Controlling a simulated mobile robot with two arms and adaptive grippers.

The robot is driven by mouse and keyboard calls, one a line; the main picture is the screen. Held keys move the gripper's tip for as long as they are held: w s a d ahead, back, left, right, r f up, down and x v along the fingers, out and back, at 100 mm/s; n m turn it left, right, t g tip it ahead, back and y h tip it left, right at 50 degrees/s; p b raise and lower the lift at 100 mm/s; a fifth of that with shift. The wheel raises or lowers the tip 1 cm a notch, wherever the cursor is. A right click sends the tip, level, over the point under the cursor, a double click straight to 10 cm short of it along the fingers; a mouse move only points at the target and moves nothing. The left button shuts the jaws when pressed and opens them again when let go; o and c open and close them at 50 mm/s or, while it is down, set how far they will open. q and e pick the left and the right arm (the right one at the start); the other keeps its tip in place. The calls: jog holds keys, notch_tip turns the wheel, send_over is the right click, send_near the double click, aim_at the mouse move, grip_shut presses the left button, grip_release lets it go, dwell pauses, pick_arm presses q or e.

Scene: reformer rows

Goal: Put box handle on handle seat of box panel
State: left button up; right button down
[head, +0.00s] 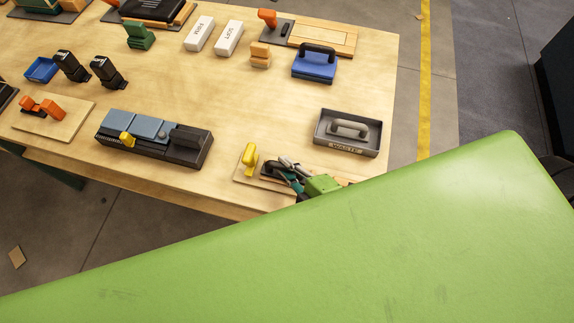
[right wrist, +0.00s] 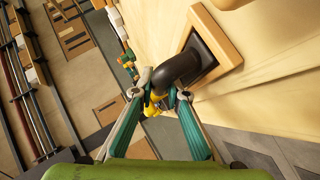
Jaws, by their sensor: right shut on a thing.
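My right gripper (head: 291,173) is at the table's front edge, and its fingers also show in the right wrist view (right wrist: 166,92). It is shut on a black curved handle (right wrist: 181,67), which I take as the box handle. The handle's far end overlaps a dark square with a wooden border (right wrist: 232,46), which looks like the handle seat of the box panel. I cannot tell whether they touch. In the head view the wooden board (head: 241,178) is partly hidden by the gripper. My left gripper is not in view.
A yellow upright piece (head: 249,155) stands beside the gripper on the board. A grey waste tray (head: 365,146) holding a grey handle is behind right. A black unit with blue lids (head: 150,127) stands left. A blue box (head: 316,68) is farther back. Mid-table is mostly clear.

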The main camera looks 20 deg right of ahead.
jog(key=shift+f, duration=0.1)
jog(key=c, duration=2)
grip_release()
jog(key=shift+b+v, duration=1.55)
jog(key=shift+v, duration=4.5)
jog(key=shift+d, duration=0.1)
